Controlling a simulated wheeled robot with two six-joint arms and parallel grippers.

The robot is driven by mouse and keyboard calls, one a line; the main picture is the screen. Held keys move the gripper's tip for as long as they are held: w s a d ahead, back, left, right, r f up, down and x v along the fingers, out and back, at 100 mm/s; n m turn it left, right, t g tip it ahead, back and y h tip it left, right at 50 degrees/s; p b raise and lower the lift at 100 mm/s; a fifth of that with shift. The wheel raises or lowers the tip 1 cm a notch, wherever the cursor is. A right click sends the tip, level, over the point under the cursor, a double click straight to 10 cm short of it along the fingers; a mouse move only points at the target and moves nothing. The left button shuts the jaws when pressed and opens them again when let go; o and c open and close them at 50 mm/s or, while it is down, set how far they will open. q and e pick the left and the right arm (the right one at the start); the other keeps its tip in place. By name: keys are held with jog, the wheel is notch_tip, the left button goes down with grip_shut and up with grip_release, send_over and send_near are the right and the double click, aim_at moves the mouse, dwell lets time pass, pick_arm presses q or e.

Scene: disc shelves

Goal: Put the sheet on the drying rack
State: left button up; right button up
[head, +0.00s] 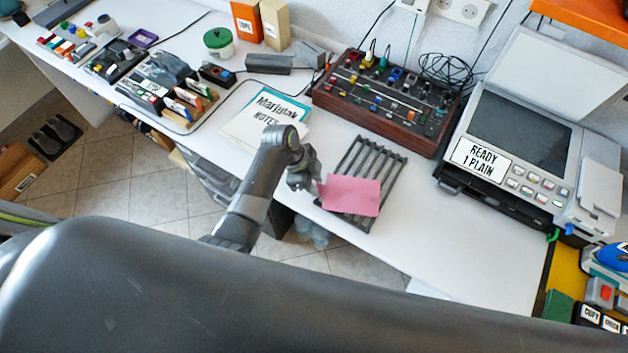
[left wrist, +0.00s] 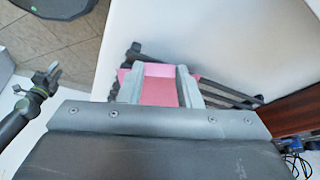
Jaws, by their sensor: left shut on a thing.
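The pink sheet (head: 351,196) is flat and overlaps the near part of the dark slatted drying rack (head: 375,152) in the head view. My left gripper (head: 312,183) is shut on the sheet's left edge. In the left wrist view the sheet (left wrist: 158,92) shows between the two fingers of my left gripper (left wrist: 160,80), with the rack's bars (left wrist: 222,92) behind it. I cannot tell whether the sheet touches the bars. My right gripper (left wrist: 46,78) shows small at the left of the left wrist view, away from the sheet; its jaws are unclear.
A brown mixer (head: 388,98) stands behind the rack, and a printer (head: 520,140) stands to the right. A notes booklet (head: 262,122) lies behind my left arm. The white desk (head: 450,245) is bare right of the rack; its front edge is close to the rack.

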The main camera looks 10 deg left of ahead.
pick_arm(q)
jog(key=shift+f, duration=0.15)
jog(key=o, duration=1.1)
jog(key=v, duration=1.7)
jog(key=shift+r+b, duration=0.3)
